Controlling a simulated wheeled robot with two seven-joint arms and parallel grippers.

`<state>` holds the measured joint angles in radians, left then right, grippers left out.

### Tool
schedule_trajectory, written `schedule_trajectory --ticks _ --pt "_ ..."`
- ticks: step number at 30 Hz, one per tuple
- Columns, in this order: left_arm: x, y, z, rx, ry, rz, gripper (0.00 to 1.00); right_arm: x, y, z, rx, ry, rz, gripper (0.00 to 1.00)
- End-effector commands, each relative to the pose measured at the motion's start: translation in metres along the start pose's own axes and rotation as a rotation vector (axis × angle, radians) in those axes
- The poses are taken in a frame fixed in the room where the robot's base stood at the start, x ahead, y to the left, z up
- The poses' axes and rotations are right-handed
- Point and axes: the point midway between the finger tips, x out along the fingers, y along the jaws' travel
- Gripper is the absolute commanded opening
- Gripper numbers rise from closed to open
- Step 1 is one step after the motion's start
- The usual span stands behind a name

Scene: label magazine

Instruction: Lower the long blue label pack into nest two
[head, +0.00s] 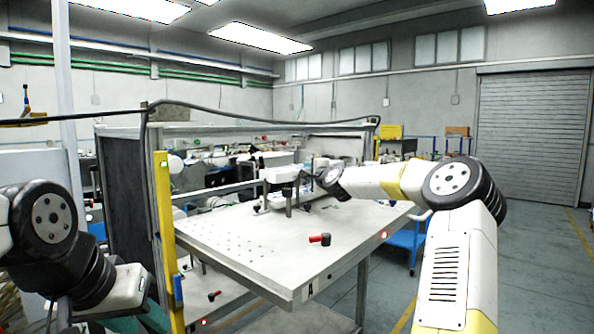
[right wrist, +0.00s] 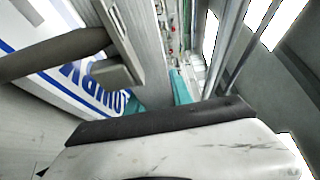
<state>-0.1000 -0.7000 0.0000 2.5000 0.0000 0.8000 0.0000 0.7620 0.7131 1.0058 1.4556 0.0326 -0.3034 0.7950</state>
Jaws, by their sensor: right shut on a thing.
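In the right wrist view, a white pack with blue lettering and a blue stripe (right wrist: 92,92), which I take to be the long blue label pack, runs from the upper left toward the middle. My right gripper (right wrist: 157,102) shows teal fingers, partly hidden behind its own hand, and is shut on the pack. In the head view my right arm reaches over the table to a white machine (head: 283,174); the fingers and the pack are too small or hidden there. My left gripper (head: 142,321) is at the lower left, cut off by the frame's edge, away from the table. I cannot make out nest two.
The grey table (head: 250,240) is mostly bare toward its front. A red and black handle (head: 320,239) lies there. A yellow post (head: 166,230) stands at the table's left side. In the right wrist view a dark bar (right wrist: 50,55) and a grey block (right wrist: 116,75) are close to the pack.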

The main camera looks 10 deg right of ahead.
Motion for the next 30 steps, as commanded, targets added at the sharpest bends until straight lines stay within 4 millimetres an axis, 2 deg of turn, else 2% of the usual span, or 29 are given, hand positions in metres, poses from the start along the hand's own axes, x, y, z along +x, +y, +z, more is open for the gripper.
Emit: schedule_trajectory --ticks 30 --pt "0.000 0.000 0.000 0.000 0.000 0.000 0.36 0.000 0.022 0.000 0.000 0.001 -0.004 0.00"
